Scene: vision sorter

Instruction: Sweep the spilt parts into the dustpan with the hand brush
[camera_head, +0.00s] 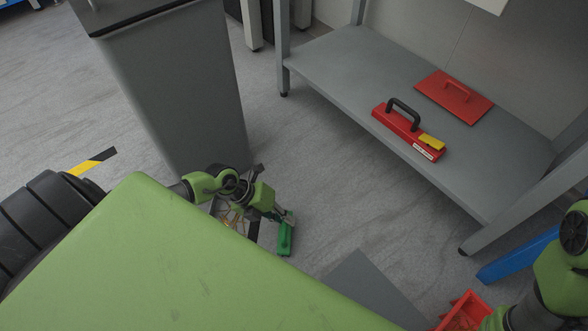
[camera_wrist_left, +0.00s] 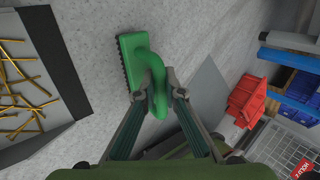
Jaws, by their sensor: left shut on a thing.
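The green hand brush (camera_head: 286,238) is near the floor, its dark bristles showing along the left side in the left wrist view (camera_wrist_left: 127,62). My left gripper (camera_head: 280,217) is shut on its looped handle, one finger on each side in the left wrist view (camera_wrist_left: 158,90). A grey dustpan with a wide black lip (camera_wrist_left: 66,60) lies left of the brush, a bare strip of floor between them. Several thin brass-coloured parts (camera_wrist_left: 22,88) lie in it. In the head view the dustpan (camera_head: 253,229) is mostly hidden by my gripper. My right gripper is out of view.
A grey cabinet (camera_head: 180,90) stands behind my left gripper. A bench's lower shelf (camera_head: 340,62) holds a red tool (camera_head: 405,128) and a red plate (camera_head: 455,97). A flat grey plate (camera_head: 362,285) lies on the floor, with a red bin (camera_head: 462,312) to its right.

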